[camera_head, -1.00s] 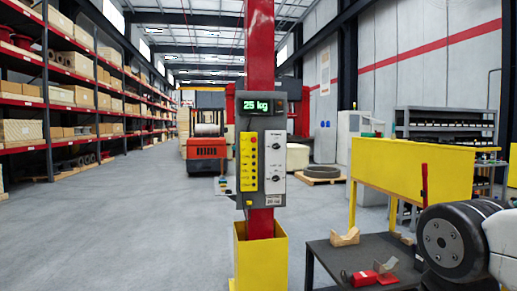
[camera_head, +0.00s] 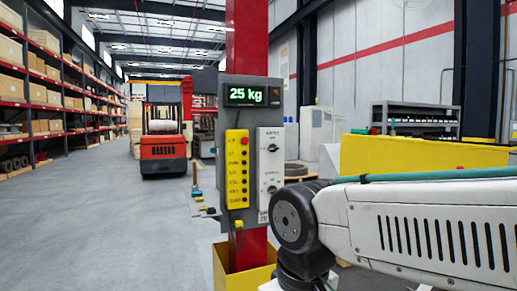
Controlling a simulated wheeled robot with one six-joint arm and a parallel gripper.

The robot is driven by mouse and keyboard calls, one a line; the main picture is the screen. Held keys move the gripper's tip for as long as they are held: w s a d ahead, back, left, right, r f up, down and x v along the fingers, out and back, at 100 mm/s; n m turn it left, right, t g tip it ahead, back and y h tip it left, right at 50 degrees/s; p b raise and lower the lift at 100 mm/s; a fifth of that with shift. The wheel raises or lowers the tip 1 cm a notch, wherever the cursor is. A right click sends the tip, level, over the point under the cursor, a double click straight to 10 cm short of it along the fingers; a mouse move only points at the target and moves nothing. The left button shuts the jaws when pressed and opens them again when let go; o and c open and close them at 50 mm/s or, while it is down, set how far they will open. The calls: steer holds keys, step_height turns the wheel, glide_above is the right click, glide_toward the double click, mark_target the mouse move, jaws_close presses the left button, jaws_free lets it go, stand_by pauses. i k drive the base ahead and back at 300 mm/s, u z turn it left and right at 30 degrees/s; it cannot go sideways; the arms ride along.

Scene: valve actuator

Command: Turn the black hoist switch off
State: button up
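The control box (camera_head: 224,125) is grey and mounted on a red post (camera_head: 246,38), with a green display reading 25 kg (camera_head: 245,95). Its white panel (camera_head: 270,168) carries two black rotary switches, an upper one (camera_head: 272,148) and a lower one (camera_head: 271,189). Their labels are too small to read, so I cannot tell which is the hoist switch or its setting. A yellow panel (camera_head: 237,168) with a red button and several small buttons sits left of it. My arm's dark joint is just right of and below the white panel. My gripper is not in view.
A yellow guard or table (camera_head: 420,153) stands behind my arm at right. A yellow base (camera_head: 225,272) surrounds the post's foot. An orange forklift (camera_head: 163,150) is behind at left, with shelves (camera_head: 45,95) beyond. The grey floor (camera_head: 110,230) at left is clear.

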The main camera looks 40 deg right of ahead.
mark_target(273, 148)
steer(key=z, duration=0.7)
steer(key=i, duration=1.7)
steer(key=z, duration=0.9)
